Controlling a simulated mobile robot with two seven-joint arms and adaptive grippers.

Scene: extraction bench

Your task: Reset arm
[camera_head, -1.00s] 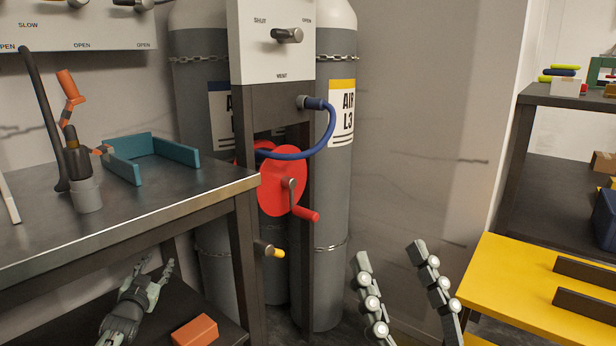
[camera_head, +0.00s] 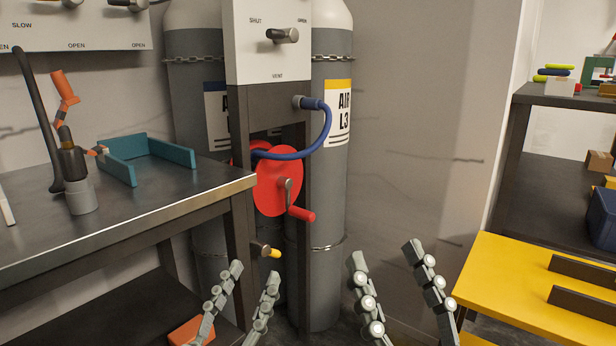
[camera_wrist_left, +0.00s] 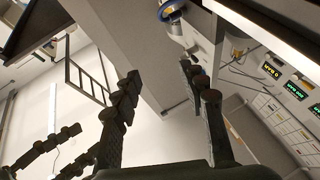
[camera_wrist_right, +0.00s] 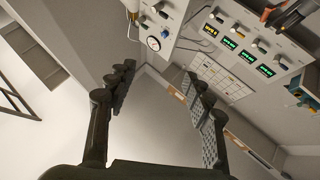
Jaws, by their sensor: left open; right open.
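My left gripper (camera_head: 255,284) is at the bottom centre of the head view, in front of the dark bench leg and below the yellow-tipped knob. Its fingers are apart with nothing between them, as the left wrist view also shows (camera_wrist_left: 160,85). My right gripper (camera_head: 386,256) stands just to its right, fingers upward, open and empty. In the right wrist view it is open too (camera_wrist_right: 157,80). Both grippers appear apart from the things around them.
A dark bench (camera_head: 130,222) is at the left, with a teal tray (camera_head: 165,150). A red crank wheel (camera_head: 272,185) and gas cylinders (camera_head: 330,215) stand behind my grippers. An orange block (camera_head: 186,331) sits low. A yellow table (camera_head: 510,290) is at the right.

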